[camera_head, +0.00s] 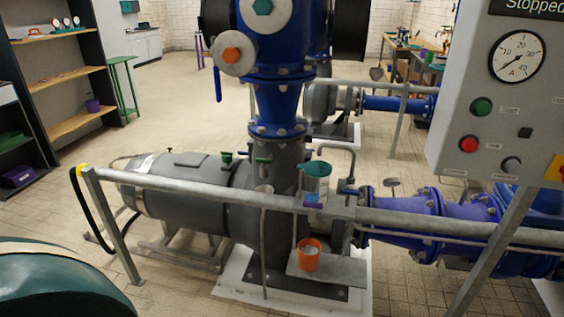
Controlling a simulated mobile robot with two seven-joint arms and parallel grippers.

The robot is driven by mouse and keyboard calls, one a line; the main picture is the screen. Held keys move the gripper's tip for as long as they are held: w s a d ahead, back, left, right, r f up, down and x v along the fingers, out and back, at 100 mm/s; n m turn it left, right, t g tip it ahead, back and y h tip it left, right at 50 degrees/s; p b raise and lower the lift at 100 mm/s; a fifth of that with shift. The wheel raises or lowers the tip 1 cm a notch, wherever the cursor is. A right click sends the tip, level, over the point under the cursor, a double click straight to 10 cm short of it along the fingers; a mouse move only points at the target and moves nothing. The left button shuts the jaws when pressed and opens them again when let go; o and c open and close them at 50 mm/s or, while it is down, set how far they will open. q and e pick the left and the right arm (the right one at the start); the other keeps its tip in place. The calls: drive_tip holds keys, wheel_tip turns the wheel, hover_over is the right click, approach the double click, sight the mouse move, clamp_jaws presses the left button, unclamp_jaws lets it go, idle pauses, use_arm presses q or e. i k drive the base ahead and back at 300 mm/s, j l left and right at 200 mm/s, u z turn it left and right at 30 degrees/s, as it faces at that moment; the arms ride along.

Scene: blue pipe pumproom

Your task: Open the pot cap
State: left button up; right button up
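A small pot (316,187) with a pale body and a blue part stands at the middle, behind the grey handrail. A teal-green cap (316,169) sits on top of it. I cannot tell how firmly the cap is seated. The pot's lower part is partly hidden by the rail. Neither of my grippers shows in this view.
A grey handrail (230,195) crosses in front of the pump. An orange cup (309,255) stands on a grey plate (344,270) below it. A control panel (500,110) with a gauge fills the right.

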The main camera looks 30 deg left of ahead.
sight(315, 168)
drive_tip(key=u, duration=0.8)
